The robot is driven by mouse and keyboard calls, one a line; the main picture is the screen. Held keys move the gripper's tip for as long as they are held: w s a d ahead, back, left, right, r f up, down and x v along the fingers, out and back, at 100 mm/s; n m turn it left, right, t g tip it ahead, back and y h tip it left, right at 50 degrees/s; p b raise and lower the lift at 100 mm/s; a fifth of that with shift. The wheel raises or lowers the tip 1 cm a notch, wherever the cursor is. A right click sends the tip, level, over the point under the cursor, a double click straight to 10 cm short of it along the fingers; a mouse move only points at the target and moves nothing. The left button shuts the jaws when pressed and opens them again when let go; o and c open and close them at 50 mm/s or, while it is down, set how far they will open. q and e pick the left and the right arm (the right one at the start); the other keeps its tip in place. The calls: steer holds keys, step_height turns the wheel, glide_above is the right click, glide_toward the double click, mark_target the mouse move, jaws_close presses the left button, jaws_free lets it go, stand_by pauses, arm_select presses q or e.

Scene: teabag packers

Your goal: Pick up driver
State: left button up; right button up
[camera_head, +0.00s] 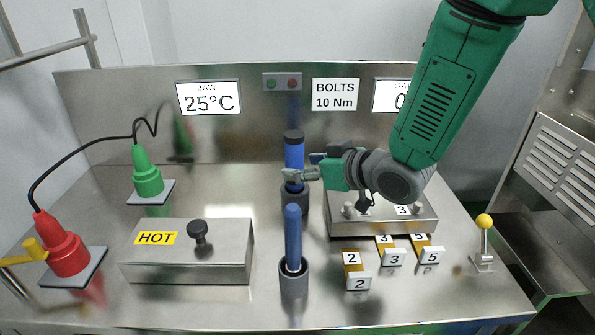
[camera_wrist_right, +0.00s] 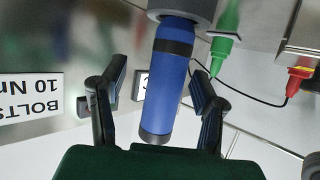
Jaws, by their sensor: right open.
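A blue driver with a dark cap (camera_head: 294,153) stands upright in a dark round holder (camera_head: 295,199) at the middle back of the steel bench. In the right wrist view the blue driver (camera_wrist_right: 168,85) lies between the two finger pads, with visible gaps on both sides. My right gripper (camera_head: 302,173) is open, reaching in from the right around the driver at mid height. A second, slimmer blue handle (camera_head: 292,238) stands in a grey holder (camera_head: 294,281) nearer the front. I cannot tell its tool type. My left gripper is not in view.
A steel box labelled HOT (camera_head: 190,266) stands front left, with red (camera_head: 62,248) and green (camera_head: 146,174) cones on plates beyond it. A steel block (camera_head: 405,222) and numbered tags (camera_head: 391,258) lie right, near a yellow-knobbed lever (camera_head: 484,222).

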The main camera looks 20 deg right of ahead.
mark_target(295, 133)
steer(key=shift+w+a+f, duration=0.2)
steer(key=shift+w+f, duration=0.15)
steer(key=shift+w, duration=0.15)
steer(key=shift+w+a+r, duration=0.1)
steer(key=shift+w+a, duration=0.05)
steer(key=shift+a, duration=0.4)
steer(key=shift+w+a, duration=0.1)
steer(key=shift+a, duration=0.3)
steer(key=shift+c, duration=0.8)
steer(key=c, duration=0.7)
jaws_close()
steer(key=shift+d, duration=0.55)
arm_select(q)
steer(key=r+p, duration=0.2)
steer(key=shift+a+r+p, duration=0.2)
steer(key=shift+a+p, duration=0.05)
steer(key=shift+p, duration=0.1)
arm_select(e)
step_height(295, 133, up, 10)
steer(key=shift+a, duration=0.15)
